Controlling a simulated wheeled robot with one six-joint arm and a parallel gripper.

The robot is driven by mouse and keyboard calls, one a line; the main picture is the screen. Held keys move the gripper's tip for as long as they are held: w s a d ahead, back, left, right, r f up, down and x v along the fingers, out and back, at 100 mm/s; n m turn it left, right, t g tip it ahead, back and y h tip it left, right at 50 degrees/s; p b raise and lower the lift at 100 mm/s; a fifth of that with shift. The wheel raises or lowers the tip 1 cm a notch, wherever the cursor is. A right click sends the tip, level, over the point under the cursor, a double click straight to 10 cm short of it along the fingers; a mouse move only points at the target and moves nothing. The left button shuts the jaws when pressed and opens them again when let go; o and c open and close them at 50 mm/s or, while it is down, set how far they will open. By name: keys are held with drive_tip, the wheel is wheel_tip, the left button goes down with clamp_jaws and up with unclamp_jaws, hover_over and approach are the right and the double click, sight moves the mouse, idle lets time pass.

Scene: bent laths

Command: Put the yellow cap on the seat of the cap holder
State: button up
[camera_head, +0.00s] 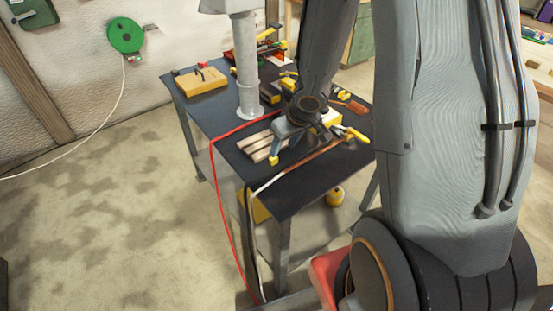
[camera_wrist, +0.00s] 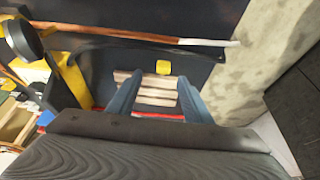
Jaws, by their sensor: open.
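The small yellow cap (camera_wrist: 163,68) lies on the dark table, just beyond a set of pale wooden slats (camera_wrist: 155,99) in the wrist view. In the head view the cap (camera_head: 273,160) is at the front edge of the slats (camera_head: 256,147). My gripper (camera_wrist: 159,78) is open, its two blue-grey fingers apart with the slats between them in the picture. The cap shows just past the fingertips, and nothing is held. I cannot tell for sure which thing is the cap holder; its seat is not clearly visible.
A brown rod (camera_wrist: 130,33) with a white end lies beyond the cap, near the table edge. A yellow-and-black tool (camera_wrist: 77,85) is left of my fingers in the wrist view. A yellow box (camera_head: 201,81) and a lamp-like post (camera_head: 246,70) stand farther back on the table.

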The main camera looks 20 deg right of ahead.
sight(275, 165)
drive_tip(key=shift+b+x, duration=0.7)
drive_tip(key=shift+x, duration=0.5)
drive_tip(key=shift+w+a+f+b, duration=0.3)
drive_tip(key=shift+a+f, duration=0.15)
drive_tip(key=shift+f, duration=0.2)
drive_tip(key=b+x, duration=0.1)
drive_tip(key=x, duration=0.3)
drive_tip(key=shift+w+a+b, duration=0.1)
drive_tip(key=shift+w+b, duration=0.1)
drive_tip(key=shift+b, duration=0.1)
drive_tip(key=shift+r, duration=0.1)
clamp_jaws()
